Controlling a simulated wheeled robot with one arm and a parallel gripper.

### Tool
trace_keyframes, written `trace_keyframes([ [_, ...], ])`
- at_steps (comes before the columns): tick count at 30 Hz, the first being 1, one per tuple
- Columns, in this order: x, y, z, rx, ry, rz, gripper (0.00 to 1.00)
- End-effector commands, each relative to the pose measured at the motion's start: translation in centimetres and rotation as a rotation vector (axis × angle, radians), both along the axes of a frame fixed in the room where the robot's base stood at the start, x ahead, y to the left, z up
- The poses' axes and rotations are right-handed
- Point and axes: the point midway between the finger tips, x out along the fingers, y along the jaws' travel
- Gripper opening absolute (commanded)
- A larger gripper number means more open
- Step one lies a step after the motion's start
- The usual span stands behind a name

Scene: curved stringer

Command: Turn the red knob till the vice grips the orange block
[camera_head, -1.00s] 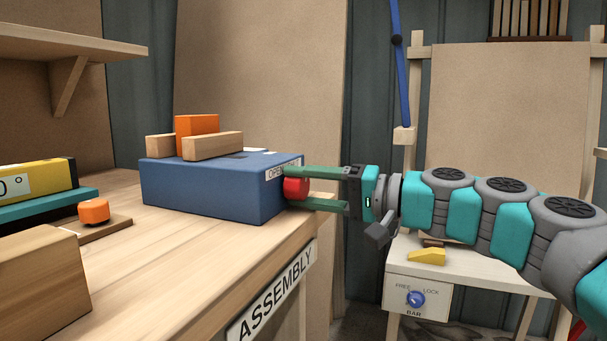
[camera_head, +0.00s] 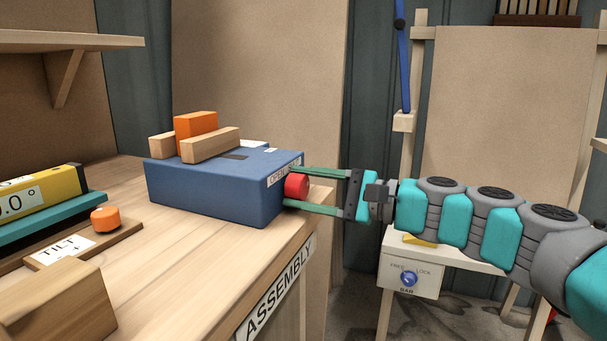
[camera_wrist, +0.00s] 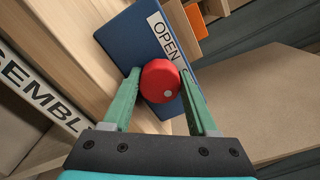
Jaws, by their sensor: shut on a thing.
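The red knob (camera_head: 296,186) sticks out of the right end of the blue vice body (camera_head: 212,196), beside a label reading OPEN. My gripper (camera_head: 297,188) has its two green fingers on either side of the knob and is shut on it. In the wrist view the red knob (camera_wrist: 160,82) sits between the fingertips, with a pale dot near its lower right rim. The orange block (camera_head: 196,131) stands on the vice between two wooden jaws (camera_head: 211,145). Whether the jaws touch the block cannot be told from here.
The vice stands on a wooden bench (camera_head: 190,245) marked ASSEMBLY. A yellow level display (camera_head: 45,193), an orange knob (camera_head: 105,218) and a TILT plate are at left. A small stand with a blue BAR knob (camera_head: 409,279) is at right.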

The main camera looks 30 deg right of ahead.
Motion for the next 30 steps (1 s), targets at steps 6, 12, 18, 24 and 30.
trace_keyframes([
  [6, 0.05, -0.16, 0.44, 0.158, 0.124, -0.002, 0.03],
  [12, 0.06, -0.1, 0.21, 0.281, 0.222, -0.001, 0.03],
  [18, 0.06, -0.06, 0.08, 0.368, 0.292, 0.0, 0.03],
  [24, 0.06, -0.09, 0.05, 0.42, 0.329, 0.0, 0.03],
  [30, 0.06, -0.09, 0.01, 0.441, 0.345, 0.0, 0.03],
])
